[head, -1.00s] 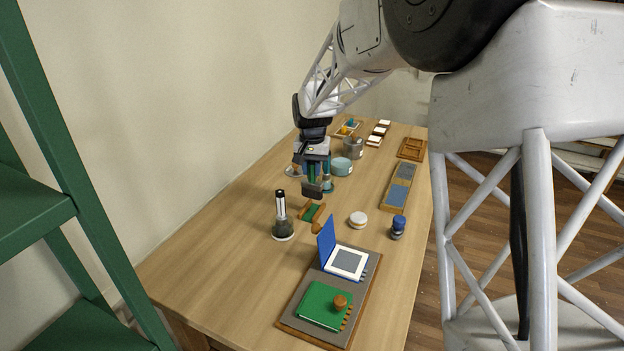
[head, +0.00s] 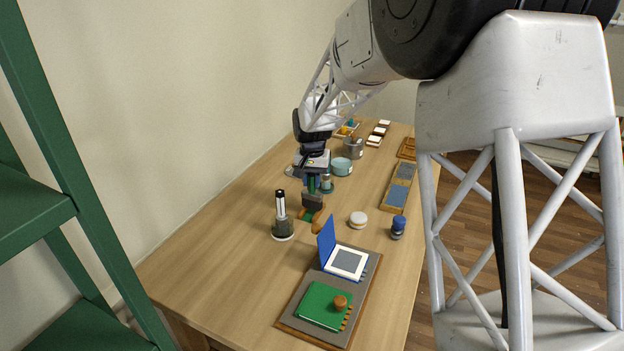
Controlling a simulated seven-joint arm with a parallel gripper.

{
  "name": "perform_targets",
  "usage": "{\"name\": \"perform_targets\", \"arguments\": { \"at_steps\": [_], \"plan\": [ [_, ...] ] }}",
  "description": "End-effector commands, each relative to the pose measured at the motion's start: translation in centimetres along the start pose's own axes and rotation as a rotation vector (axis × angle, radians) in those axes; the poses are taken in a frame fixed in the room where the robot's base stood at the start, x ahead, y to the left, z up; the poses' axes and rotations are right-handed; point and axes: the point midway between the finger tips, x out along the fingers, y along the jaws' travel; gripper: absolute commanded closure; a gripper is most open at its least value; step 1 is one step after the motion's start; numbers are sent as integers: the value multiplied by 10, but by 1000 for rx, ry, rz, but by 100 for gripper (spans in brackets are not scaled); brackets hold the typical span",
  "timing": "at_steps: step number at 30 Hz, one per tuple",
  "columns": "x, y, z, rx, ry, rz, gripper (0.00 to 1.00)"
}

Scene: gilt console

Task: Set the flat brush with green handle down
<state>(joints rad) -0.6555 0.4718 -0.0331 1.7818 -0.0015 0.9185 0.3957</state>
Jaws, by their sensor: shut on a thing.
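The flat brush with green handle (head: 311,184) hangs roughly upright in my gripper (head: 311,172), its dark wide head (head: 313,201) pointing down. My gripper is shut on the handle. The head is just over a small wooden rest with a green middle (head: 318,226) on the table. The brush head covers part of this rest, and I cannot tell whether they touch.
A dark-based holder (head: 283,228) with a white-and-black upright piece stands left. A round white-lidded tin (head: 358,219) and a blue-topped stamp (head: 398,226) stand right. A grey board (head: 296,321) carries a green book and an open blue case in front. Cups stand behind.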

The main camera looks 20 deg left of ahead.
Motion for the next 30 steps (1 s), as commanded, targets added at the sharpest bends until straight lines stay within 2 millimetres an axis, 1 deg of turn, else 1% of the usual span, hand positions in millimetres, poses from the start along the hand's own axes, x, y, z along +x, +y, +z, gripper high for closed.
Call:
{"name": "perform_targets", "arguments": {
  "at_steps": [8, 9, 13, 14, 24, 30],
  "plan": [
    [6, 0, 0, 0, 1, 0, 98],
    [6, 0, 0, 0, 1, -1, 72],
    [6, 0, 0, 0, 1, 0, 52],
    [6, 0, 0, 0, 1, 0, 49],
    [4, 0, 0, 0, 1, 0, 49],
    [-6, 0, 0, 0, 1, 0, 49]
  ]
}}
